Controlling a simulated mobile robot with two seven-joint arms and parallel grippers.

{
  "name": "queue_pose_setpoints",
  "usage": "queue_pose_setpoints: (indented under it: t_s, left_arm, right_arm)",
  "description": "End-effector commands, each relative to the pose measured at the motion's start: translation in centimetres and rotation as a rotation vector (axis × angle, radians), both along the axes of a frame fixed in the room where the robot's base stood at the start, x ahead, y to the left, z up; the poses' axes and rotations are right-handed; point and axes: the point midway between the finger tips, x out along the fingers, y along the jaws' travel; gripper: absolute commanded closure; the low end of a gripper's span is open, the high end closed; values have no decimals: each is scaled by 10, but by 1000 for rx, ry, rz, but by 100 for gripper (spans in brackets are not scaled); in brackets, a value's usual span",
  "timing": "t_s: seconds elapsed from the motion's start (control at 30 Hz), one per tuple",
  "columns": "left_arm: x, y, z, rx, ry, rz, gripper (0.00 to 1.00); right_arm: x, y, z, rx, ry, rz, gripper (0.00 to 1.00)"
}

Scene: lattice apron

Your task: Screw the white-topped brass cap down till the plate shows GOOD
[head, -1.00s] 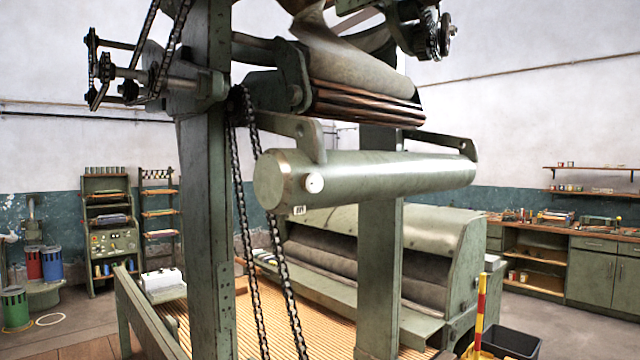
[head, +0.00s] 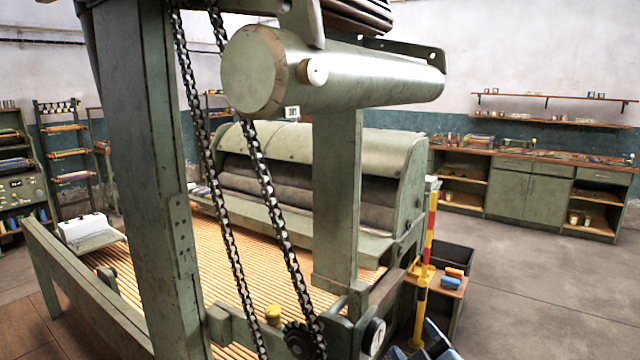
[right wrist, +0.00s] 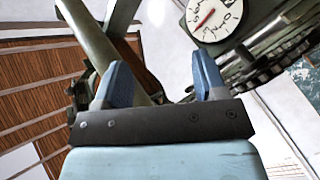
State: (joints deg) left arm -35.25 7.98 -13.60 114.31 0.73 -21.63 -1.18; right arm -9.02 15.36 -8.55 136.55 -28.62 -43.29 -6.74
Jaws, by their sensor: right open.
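The white-topped brass cap (head: 315,71) sits on the side of the pale green roller (head: 375,80), close to its left end, in the head view. Its white face shows, with a thin tan rim. A small white plate (head: 292,113) with dark marks is just below the roller; its wording is too small to read. My right gripper (head: 425,344) shows at the bottom edge of the head view, well below and to the right of the cap. In the right wrist view my right gripper (right wrist: 158,85) has its blue fingers apart, with nothing between them. My left gripper is out of view.
Hanging chains (head: 262,180) and a green post (head: 145,170) stand left of the cap. A round dial with a red needle (right wrist: 213,17) is beyond the fingers in the wrist view. A red and yellow pole (head: 427,250) stands at right. The floor at far right is clear.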

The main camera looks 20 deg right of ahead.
Motion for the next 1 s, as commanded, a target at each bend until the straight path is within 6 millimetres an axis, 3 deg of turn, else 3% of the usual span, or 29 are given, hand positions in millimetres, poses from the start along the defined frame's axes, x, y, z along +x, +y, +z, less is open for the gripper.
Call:
queue_pose_setpoints:
  t_s: [0.1,0.27,0.4,0.5,0.7,0.8,0.93,0.97,1.0]
  left_arm:
    - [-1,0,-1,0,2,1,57]
    - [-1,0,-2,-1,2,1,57]
    - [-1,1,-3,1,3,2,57]
    - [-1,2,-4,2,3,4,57]
    - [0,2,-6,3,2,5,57]
    - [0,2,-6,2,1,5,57]
    - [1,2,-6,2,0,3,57]
    - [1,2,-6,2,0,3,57]
    - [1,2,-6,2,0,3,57]
  right_arm:
    - [16,3,64,-160,-223,28,35]
    - [18,21,166,-471,-589,63,35]
    - [-5,56,259,-894,-974,78,35]
    - [-26,85,303,-1245,-1205,68,35]
    - [-43,120,349,-2035,-1445,-5,35]
    - [-38,117,365,-2436,-1410,-60,35]
    - [-27,95,389,-2860,-1225,-121,35]
    - [-25,89,394,2896,1158,130,35]
    - [-23,81,401,2877,1051,136,35]
